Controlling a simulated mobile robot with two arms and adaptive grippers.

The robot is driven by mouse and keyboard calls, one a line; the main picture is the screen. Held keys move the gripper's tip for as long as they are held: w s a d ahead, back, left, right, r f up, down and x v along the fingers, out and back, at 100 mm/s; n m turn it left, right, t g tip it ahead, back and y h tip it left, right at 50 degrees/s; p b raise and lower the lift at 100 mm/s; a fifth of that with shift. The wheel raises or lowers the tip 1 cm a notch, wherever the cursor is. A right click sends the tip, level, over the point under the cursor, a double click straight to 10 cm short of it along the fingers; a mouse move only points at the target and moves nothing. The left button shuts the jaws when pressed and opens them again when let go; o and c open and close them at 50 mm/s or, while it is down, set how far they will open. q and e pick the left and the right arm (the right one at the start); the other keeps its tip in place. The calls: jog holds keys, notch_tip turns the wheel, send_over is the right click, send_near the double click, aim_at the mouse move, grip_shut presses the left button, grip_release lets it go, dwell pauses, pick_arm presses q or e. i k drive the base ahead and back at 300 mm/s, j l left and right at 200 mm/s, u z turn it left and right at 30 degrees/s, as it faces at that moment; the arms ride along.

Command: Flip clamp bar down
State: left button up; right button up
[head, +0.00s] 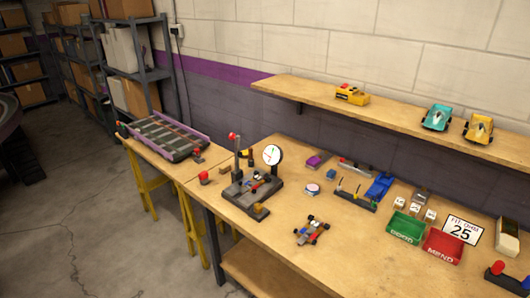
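A dark test fixture (240,200) stands on the workbench, left of its middle. An upright bar with a red knob (236,146) rises from the back left of the fixture; this looks like the clamp bar, standing up. A round white dial gauge (272,155) stands behind the fixture's right side. A small slot car chassis (259,185) appears to sit on the fixture below the dial. Neither of my grippers is in view, and nothing touches the bar.
Another car chassis (312,231) lies in front on the workbench (270,255). Right of it are a green bin (407,228), a red bin (443,246) and a "25" sign (462,229). A red button (203,177) stands left of the fixture. The front middle bench is mostly clear.

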aim_at(237, 154)
jog(key=i+j+z, duration=0.2)
jog(key=z, duration=0.2)
jog(key=i+j+z, duration=0.2)
jog(key=z, duration=0.2)
jog(key=i+j+z, duration=0.1)
jog(key=j+z, duration=0.25)
jog(key=i+j+z, duration=0.1)
jog(key=j+z, duration=0.3)
jog(key=i+j+z, duration=0.1)
jog(key=j, duration=0.75)
jog(key=i+j+z, duration=0.15)
jog(key=j, duration=0.7)
jog(key=j+z, duration=0.1)
jog(key=j, duration=1.3)
